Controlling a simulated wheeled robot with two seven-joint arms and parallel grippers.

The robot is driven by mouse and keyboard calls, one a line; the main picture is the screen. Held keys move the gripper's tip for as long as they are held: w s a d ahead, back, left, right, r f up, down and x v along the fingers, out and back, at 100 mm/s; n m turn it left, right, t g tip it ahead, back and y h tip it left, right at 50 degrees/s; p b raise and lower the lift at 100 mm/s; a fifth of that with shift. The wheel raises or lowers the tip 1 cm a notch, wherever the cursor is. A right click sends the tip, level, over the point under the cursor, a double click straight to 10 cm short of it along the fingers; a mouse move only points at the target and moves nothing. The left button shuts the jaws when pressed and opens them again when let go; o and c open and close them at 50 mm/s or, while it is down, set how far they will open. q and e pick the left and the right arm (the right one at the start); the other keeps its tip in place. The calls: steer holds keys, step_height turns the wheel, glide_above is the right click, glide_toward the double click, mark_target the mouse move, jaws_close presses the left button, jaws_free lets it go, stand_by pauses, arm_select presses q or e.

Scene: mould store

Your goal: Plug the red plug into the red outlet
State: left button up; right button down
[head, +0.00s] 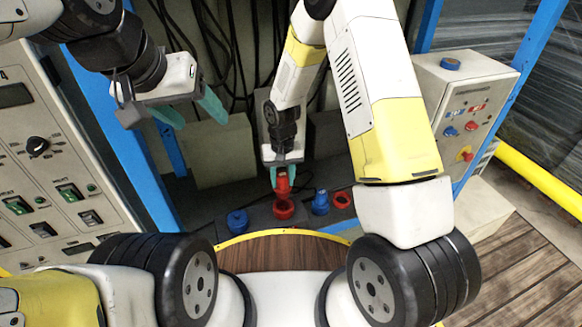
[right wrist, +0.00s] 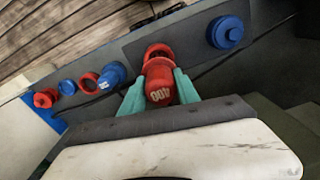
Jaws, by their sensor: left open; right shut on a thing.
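The red plug (head: 282,184) is held in my right gripper (head: 283,176), whose teal fingers are shut on it. In the right wrist view the red plug (right wrist: 159,76) sits between the fingertips (right wrist: 158,92), with pale markings on its near end. A red outlet (head: 284,210) with a round dark opening lies just below the plug. Its red rim (right wrist: 157,49) shows just past the plug in the right wrist view. Plug and rim overlap there, and I cannot tell whether they touch. My left gripper (head: 192,111) is open and empty, high at the left, away from the outlets.
A blue round fitting (head: 237,222) is left of the red outlet. A blue fitting (head: 320,203) and another red fitting (head: 341,199) are to its right. A control panel (head: 60,150) stands at the left and a button box (head: 462,100) at the right. Dark cables hang behind.

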mark_target(283, 197)
steer(key=shift+f, duration=2.65)
steer(key=shift+f, duration=1.6)
steer(key=shift+c, duration=2.1)
jaws_free()
steer(key=shift+r, duration=3.75)
